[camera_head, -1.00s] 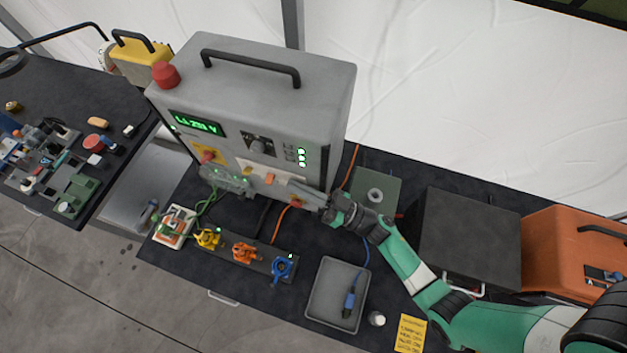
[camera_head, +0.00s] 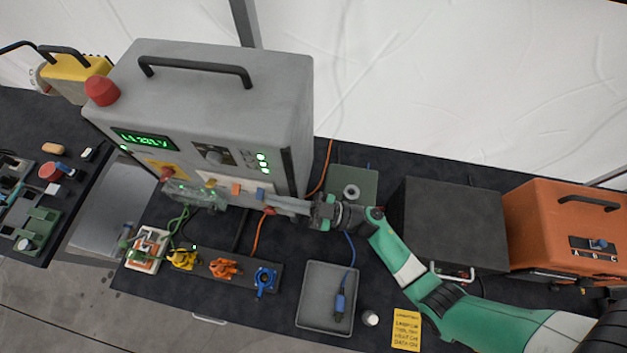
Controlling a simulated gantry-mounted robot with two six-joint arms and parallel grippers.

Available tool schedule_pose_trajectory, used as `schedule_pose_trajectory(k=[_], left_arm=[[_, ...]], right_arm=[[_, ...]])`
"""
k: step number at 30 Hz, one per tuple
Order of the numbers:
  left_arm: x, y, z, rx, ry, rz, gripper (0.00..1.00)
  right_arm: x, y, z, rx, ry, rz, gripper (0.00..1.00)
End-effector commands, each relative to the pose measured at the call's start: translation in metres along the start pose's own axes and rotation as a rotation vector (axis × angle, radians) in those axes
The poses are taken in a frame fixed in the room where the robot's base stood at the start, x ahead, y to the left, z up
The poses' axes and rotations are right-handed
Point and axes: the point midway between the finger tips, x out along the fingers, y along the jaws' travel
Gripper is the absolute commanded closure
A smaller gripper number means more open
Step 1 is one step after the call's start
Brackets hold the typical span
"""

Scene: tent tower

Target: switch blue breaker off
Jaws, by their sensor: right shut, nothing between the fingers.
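The blue breaker (camera_head: 261,194) is a small blue switch low on the front of the grey power cabinet (camera_head: 215,95), just right of an orange breaker (camera_head: 236,188). Its lever position is too small to tell. My right gripper (camera_head: 272,202) is shut and empty, with its fingertips at the panel just right of and slightly below the blue breaker. I cannot tell whether they touch it. My left gripper is not in view.
A red connector with an orange cable (camera_head: 258,234) sits just below the gripper. Yellow, orange and blue (camera_head: 265,281) clamp-like parts stand on a dark strip in front. A dark box (camera_head: 450,225) stands at right.

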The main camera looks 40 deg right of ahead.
Motion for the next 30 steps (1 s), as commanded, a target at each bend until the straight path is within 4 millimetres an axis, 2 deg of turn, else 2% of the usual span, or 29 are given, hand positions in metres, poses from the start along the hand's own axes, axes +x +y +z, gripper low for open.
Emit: schedule_pose_trajectory(k=[6, 12, 17, 30], left_arm=[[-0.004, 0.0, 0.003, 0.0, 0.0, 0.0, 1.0], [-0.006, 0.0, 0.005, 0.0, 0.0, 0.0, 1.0], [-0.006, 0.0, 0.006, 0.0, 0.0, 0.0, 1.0], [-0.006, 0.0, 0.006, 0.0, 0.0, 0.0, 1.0]], right_arm=[[-0.052, 0.002, 0.002, -0.002, -0.003, 0.008, 1.0], [-0.084, 0.001, 0.001, -0.003, -0.002, 0.006, 1.0], [-0.092, 0.001, 0.0, -0.003, -0.001, 0.003, 1.0], [-0.092, 0.0, 0.0, -0.003, -0.001, 0.002, 1.0]])
